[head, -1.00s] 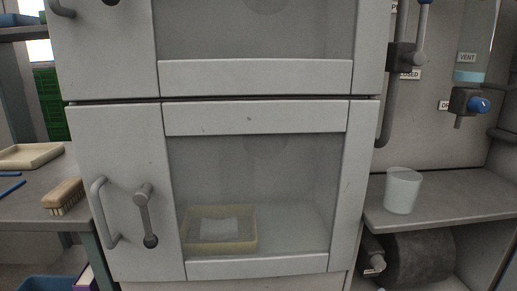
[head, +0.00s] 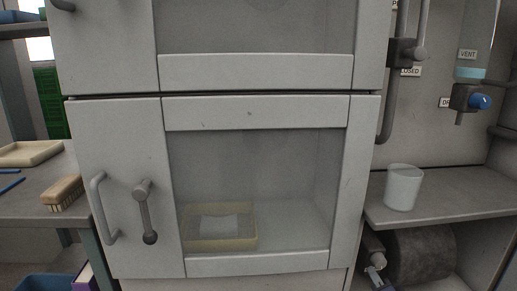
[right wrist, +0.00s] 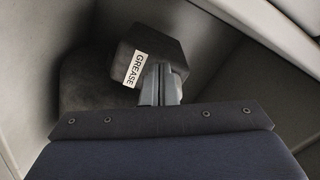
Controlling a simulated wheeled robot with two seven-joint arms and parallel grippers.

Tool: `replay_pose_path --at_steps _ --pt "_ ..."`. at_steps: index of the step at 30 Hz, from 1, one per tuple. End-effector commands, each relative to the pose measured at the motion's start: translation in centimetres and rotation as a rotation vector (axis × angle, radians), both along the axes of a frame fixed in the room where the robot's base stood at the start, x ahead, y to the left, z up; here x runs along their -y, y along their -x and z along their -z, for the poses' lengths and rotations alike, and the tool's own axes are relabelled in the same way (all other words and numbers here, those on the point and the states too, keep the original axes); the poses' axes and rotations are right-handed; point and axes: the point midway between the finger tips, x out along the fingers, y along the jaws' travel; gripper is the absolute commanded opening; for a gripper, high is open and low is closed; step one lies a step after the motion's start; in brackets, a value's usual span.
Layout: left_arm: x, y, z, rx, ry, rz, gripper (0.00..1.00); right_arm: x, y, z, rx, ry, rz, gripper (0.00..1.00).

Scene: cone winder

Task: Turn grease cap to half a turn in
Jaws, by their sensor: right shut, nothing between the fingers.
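The grease cap is a dark grey, blocky knob (right wrist: 165,42) with a white GREASE label in the right wrist view. In the head view a small grey cylinder (head: 373,244) sticks out at the lower right, below the shelf, and seems to be the same fitting. My right gripper (right wrist: 160,88) is shut, its grey fingers together with their tips at the lower edge of the knob, beside the label. I cannot tell whether they touch it. In the head view only a small part of the right gripper (head: 377,281) shows at the bottom edge. My left gripper is not in view.
A dark grey drum (head: 422,254) lies beside the fitting under the shelf (head: 445,207). A white cup (head: 403,187) stands on that shelf. A cabinet door with a handle (head: 103,208) and lever (head: 146,211) fills the middle. Pale walls (right wrist: 230,50) surround the knob closely.

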Motion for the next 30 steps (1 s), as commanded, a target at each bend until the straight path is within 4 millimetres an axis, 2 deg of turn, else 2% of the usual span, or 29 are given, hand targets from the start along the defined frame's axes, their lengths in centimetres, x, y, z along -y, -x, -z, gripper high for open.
replay_pose_path --at_steps 30 --pt "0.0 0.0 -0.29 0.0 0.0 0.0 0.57 0.35 -0.06 -0.78 0.004 0.003 0.002 0.0"
